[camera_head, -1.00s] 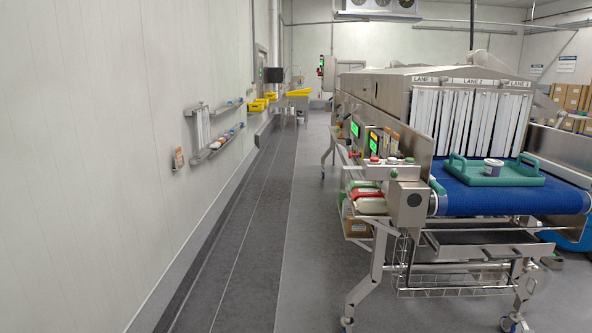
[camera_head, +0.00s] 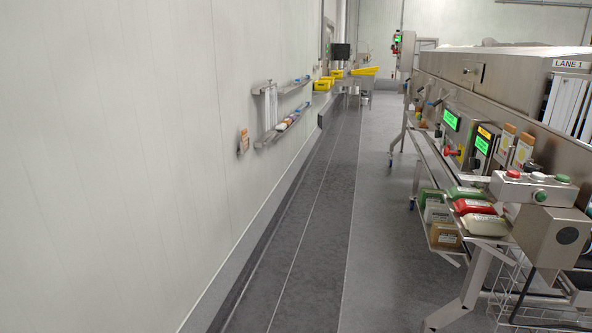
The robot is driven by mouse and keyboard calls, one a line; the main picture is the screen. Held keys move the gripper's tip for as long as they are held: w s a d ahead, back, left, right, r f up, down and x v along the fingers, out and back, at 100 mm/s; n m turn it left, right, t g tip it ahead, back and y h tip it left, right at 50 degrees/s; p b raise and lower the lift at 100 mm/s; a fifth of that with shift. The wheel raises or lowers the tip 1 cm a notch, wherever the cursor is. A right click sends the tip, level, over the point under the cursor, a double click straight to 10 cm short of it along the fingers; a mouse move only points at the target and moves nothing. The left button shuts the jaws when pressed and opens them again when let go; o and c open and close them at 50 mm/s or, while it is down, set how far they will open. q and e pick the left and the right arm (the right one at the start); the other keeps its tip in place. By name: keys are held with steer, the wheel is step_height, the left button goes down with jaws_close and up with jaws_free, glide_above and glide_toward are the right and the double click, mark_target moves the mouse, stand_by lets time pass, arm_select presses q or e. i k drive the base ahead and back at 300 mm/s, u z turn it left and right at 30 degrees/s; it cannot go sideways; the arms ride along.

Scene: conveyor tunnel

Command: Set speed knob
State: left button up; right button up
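The control panels stand on the near side of the conveyor tunnel (camera_head: 500,80), at the right of the head view. One panel has a green-lit display (camera_head: 451,119); a second green-lit display (camera_head: 482,145) is closer to me. Small red, yellow and dark controls (camera_head: 457,150) sit below the displays. Which of them is the speed knob is too small to tell. A button box (camera_head: 533,188) with red and green buttons stands at the near end of the machine. Neither of my grippers is in view.
A shelf below the panels holds red (camera_head: 474,207), green and pale packs. A grey floor aisle (camera_head: 340,220) runs clear between the machine and the white wall (camera_head: 130,150). Wall racks (camera_head: 283,128) and yellow bins (camera_head: 325,83) line the left side farther on.

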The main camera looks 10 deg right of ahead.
mark_target(475, 164)
steer(key=z, duration=0.25)
steer(key=i, duration=2.4)
steer(key=z, duration=2.1)
steer(key=i, duration=1)
steer(key=z, duration=0.85)
